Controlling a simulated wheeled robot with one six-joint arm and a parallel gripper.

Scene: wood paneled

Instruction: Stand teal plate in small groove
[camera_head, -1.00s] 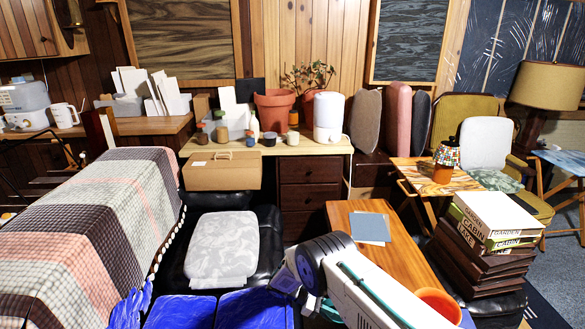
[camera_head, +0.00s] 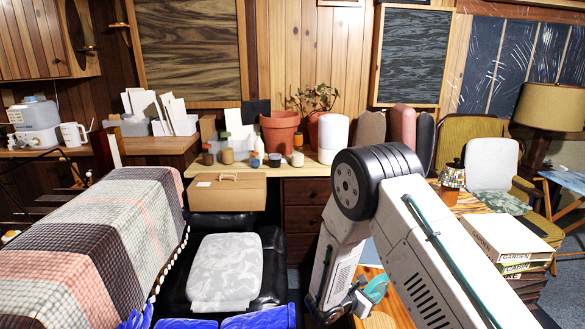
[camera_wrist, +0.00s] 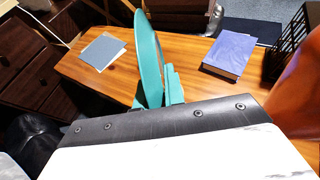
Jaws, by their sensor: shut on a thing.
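The teal plate (camera_wrist: 150,58) stands on edge in the wrist view, seen nearly edge-on above the wooden table (camera_wrist: 195,50). A smaller teal piece (camera_wrist: 170,86) shows at its lower right; I cannot tell what it is. In the head view the teal plate (camera_head: 377,287) shows in part beside my gripper (camera_head: 352,302), near the table's left side. My gripper is shut on the plate; its fingertips are mostly hidden by the gripper body in the wrist view. I cannot make out the small groove in either view.
A blue book (camera_wrist: 233,53) and a grey folder (camera_wrist: 103,50) lie on the table. A black wire rack (camera_wrist: 290,40) and an orange-brown curved object (camera_wrist: 299,95) are on the right. A padded black seat (camera_head: 268,285) is at left.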

